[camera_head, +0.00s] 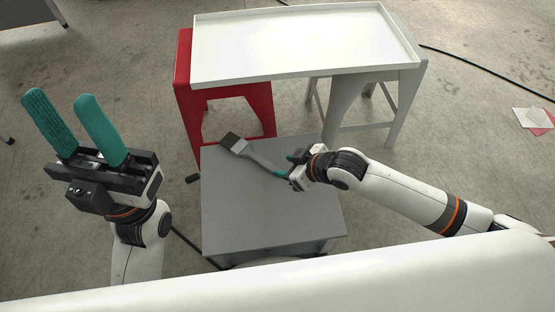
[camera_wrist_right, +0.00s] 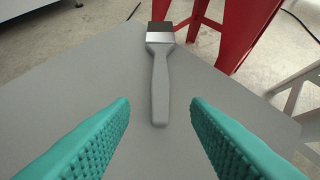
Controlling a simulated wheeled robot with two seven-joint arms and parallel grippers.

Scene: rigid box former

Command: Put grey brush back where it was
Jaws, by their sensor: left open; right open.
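The grey brush (camera_head: 261,159) lies flat on the top of a grey box-like stand (camera_head: 250,205). Its dark bristles point to the far left and its handle points toward my right gripper (camera_head: 290,165). In the right wrist view the brush (camera_wrist_right: 160,85) lies ahead, with its handle end between and beyond the two open teal fingers of that gripper (camera_wrist_right: 160,122). The fingers do not appear to touch it. My left gripper (camera_head: 75,125) is open and empty, raised at the left with its teal fingers pointing up.
A white tray (camera_head: 300,72) rests on a red stool (camera_head: 184,85) and a grey-white stool (camera_head: 350,105) behind the stand. A white surface (camera_head: 400,275) crosses the front. A black cable (camera_head: 490,70) lies on the floor at the right.

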